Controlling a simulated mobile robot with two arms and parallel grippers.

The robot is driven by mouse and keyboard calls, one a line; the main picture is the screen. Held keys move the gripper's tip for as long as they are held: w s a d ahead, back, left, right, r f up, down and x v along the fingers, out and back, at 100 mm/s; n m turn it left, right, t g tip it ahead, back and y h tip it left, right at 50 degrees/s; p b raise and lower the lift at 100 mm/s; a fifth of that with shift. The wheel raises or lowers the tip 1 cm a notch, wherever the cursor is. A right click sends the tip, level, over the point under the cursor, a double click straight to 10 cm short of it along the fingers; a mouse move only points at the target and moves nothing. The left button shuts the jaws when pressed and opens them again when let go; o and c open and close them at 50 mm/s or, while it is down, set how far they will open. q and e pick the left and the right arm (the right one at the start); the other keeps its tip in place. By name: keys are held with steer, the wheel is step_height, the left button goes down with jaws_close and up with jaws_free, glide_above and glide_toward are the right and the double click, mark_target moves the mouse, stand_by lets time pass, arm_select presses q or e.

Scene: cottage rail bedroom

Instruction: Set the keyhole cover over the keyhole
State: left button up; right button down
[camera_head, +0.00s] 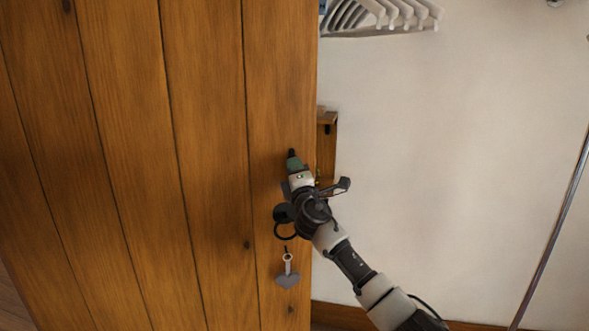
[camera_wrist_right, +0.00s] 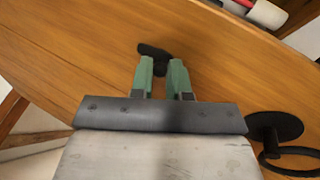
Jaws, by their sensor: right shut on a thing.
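A wooden plank door (camera_head: 205,120) fills the left and middle of the head view. My right gripper (camera_head: 292,164) is at the door's right part, its green fingers shut on a small black piece, which looks like the keyhole cover (camera_head: 291,152). In the right wrist view the cover (camera_wrist_right: 153,51) is a dark, elongated shape lying against the wood at the tips of the fingers (camera_wrist_right: 162,68). I cannot tell whether it is flush with the door. The keyhole is not visible and may be hidden behind the cover or gripper. My left gripper is not in view.
A black round plate with a ring handle (camera_wrist_right: 275,126) is on the door beside the gripper. White hangers (camera_head: 385,14) hang at the top. A pale wall (camera_head: 450,170) lies right of the door.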

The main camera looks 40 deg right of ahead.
steer(key=c, duration=1.1)
jaws_free()
steer(key=b+v, duration=0.2)
steer(key=v, duration=0.9)
steer(key=shift+w, duration=0.1)
